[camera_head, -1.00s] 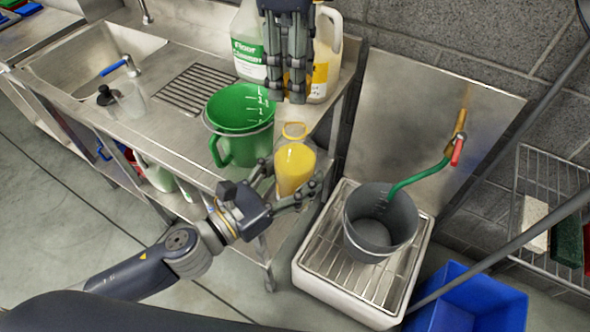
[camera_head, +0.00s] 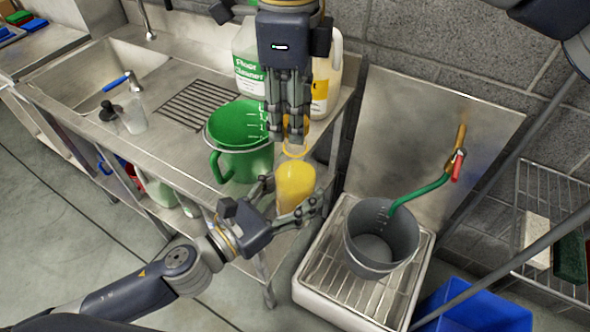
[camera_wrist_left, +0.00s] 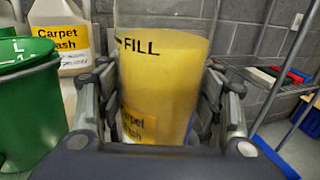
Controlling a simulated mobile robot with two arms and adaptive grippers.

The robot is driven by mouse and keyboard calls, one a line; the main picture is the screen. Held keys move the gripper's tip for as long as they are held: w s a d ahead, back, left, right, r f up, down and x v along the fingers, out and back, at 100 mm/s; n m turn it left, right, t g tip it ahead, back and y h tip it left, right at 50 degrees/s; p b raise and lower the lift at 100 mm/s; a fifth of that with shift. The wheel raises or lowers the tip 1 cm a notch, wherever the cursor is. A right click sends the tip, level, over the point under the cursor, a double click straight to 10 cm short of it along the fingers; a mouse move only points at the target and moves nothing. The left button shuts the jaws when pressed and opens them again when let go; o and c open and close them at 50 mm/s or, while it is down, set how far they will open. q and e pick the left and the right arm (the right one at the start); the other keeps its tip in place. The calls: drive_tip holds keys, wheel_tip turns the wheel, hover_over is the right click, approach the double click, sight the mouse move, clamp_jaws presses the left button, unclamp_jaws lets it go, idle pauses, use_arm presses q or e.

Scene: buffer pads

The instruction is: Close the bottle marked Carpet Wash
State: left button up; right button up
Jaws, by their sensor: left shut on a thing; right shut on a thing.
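The bottle (camera_head: 296,186) is clear with yellow liquid and a yellow ring at its mouth (camera_head: 294,151). It is upright, beyond the counter's front edge. My left gripper (camera_head: 291,198) is shut around its body. In the left wrist view the bottle (camera_wrist_left: 165,85) shows a FILL mark and a partly hidden yellow label reading Carpet Wash. My right gripper (camera_head: 295,138) points down from above, fingers together, with its tips right at the bottle's mouth. What it holds is mostly hidden between the fingers. Whether it touches the mouth I cannot tell.
A green measuring jug (camera_head: 240,160) stands close left of the bottle. Floor Cleaner (camera_head: 249,75) and Carpet Wash jugs (camera_wrist_left: 60,38) stand behind. A grey bucket (camera_head: 381,245) sits at right on a grated basin (camera_head: 320,295). A blue bin (camera_head: 478,308) is below.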

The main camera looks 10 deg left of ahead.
idle(0.4)
drive_tip(key=shift+f, duration=0.9)
drive_tip(key=shift+f, duration=0.55)
